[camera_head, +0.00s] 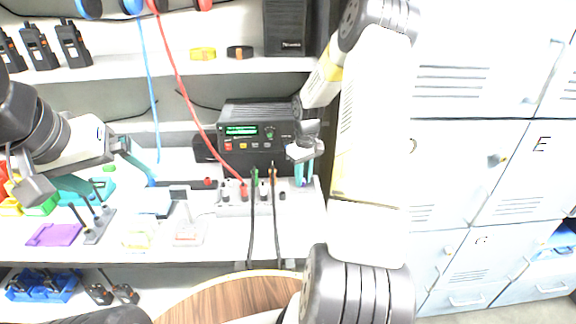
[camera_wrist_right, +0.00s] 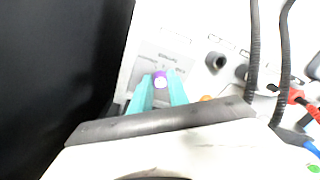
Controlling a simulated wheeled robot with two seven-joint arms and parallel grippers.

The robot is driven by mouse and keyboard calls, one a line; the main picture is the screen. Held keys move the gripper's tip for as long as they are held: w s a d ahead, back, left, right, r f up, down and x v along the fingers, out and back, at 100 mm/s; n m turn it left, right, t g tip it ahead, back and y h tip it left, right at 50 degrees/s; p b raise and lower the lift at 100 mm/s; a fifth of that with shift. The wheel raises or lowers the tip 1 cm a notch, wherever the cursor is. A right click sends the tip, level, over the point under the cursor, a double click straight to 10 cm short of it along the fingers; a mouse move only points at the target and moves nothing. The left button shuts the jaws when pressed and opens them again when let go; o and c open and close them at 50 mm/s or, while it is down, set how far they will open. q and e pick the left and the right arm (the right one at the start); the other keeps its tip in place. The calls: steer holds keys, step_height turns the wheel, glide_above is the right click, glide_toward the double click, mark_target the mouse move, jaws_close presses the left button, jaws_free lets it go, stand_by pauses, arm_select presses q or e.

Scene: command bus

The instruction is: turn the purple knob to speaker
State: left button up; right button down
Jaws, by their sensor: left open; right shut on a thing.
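The purple knob (camera_wrist_right: 160,79) sits on a light grey panel plate (camera_wrist_right: 151,60) in the right wrist view. My right gripper (camera_wrist_right: 161,88) has its teal fingers closed around the knob from both sides. Small print shows on the plate around the knob, too blurred to read. In the head view my right gripper (camera_head: 304,178) points down at the right end of the grey panel (camera_head: 232,209) on the bench, and the knob is hidden there. My left gripper (camera_head: 125,190) is open and empty above the bench at the left, its teal fingers wide apart.
A black radio (camera_head: 255,133) with a green display stands behind the panel. A red cable (camera_head: 183,95) and black cables plug into the panel beside my right gripper. A purple pad (camera_head: 54,235) and small stands lie on the bench at left. White lockers (camera_head: 455,165) stand right.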

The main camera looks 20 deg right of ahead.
stand_by(0.4)
steer(key=c, duration=1.3)
jaws_free()
steer(key=shift+o, duration=0.2)
step_height(320, 180, up, 8)
steer(key=shift+d+f, duration=0.1)
